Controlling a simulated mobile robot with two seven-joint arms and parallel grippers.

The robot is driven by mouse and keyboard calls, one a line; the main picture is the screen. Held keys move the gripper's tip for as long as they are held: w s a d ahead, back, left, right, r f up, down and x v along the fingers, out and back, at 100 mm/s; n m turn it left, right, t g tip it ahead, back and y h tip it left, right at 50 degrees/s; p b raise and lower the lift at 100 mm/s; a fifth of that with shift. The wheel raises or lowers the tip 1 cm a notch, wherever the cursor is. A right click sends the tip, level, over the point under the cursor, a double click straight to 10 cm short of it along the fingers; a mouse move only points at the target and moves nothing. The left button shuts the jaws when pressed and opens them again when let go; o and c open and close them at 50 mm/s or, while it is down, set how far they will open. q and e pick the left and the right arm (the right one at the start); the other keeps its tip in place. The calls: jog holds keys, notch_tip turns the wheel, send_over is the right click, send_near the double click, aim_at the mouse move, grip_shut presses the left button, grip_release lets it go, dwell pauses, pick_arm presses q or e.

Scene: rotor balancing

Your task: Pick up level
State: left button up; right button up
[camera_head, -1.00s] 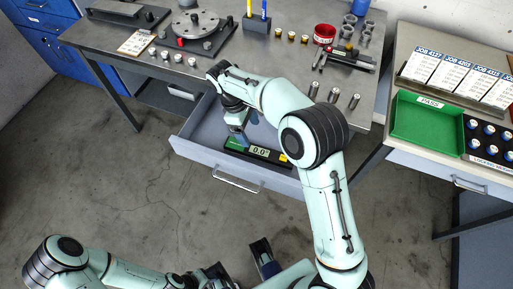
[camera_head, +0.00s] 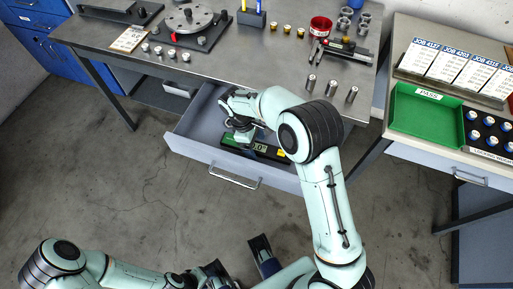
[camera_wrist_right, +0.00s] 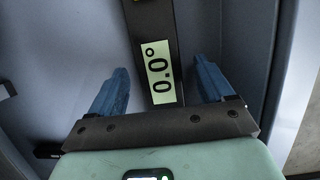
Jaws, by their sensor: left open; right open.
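In the right wrist view, the level (camera_wrist_right: 153,25) runs between the two blue fingers of the open right gripper (camera_wrist_right: 161,85). A gap shows on both sides, so the fingers are not closed on it. My left gripper (camera_head: 239,257) is open and empty above the floor at the bottom of the head view.
A green PASS tray (camera_head: 425,115) stands on the right-hand table. The drawer walls surround my right gripper closely.

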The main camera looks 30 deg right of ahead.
jog(key=c, duration=1.4)
